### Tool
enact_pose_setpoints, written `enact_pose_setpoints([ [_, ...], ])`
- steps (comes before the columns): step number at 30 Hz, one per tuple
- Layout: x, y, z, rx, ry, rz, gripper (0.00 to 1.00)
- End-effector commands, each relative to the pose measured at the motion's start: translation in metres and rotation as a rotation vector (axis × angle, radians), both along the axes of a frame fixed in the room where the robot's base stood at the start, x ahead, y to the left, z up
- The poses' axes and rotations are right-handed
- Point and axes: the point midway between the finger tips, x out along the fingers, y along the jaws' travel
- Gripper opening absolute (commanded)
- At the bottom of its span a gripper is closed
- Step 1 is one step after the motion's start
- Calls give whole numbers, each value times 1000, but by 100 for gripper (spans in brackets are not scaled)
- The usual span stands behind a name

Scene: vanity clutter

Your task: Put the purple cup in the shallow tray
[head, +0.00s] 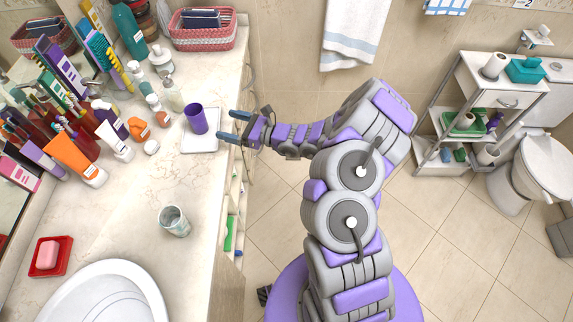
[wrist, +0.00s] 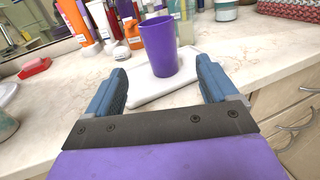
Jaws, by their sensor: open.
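The purple cup (head: 195,118) stands upright on the shallow white tray (head: 201,143) on the counter. In the wrist view the cup (wrist: 159,46) is upright on the tray (wrist: 146,93), toward its far side. My gripper (head: 236,128) is at the counter's front edge, to the right of the cup and apart from it. In the wrist view its blue fingers (wrist: 161,84) are spread with nothing between them, and the cup stands beyond the tips.
Several bottles and tubes crowd the counter's back, including an orange tube (head: 75,158). A clear glass (head: 174,221) stands nearer the sink (head: 100,300). A red soap dish (head: 50,257) is at the left. A woven basket (head: 203,30) sits at the far end. Counter between tray and glass is clear.

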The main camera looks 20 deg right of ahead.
Motion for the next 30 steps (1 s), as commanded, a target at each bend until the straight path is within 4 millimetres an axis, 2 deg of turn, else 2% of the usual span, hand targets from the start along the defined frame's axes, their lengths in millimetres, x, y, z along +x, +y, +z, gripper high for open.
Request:
enact_pose_setpoints([
  [2, -1, 3, 4, -2, -8, 9, 86],
  [4, -5, 11, 15, -9, -35, 41, 86],
  [8, -26, 42, 59, -42, -140, 173, 86],
  [12, -72, 83, 116, -115, -302, 381, 86],
  [15, -113, 104, 144, -181, -410, 531, 86],
  [18, -155, 117, 164, -260, -511, 676, 86],
  [24, -238, 121, 181, -447, -686, 954, 86],
  [30, -306, 95, 177, -675, -814, 1210, 86],
])
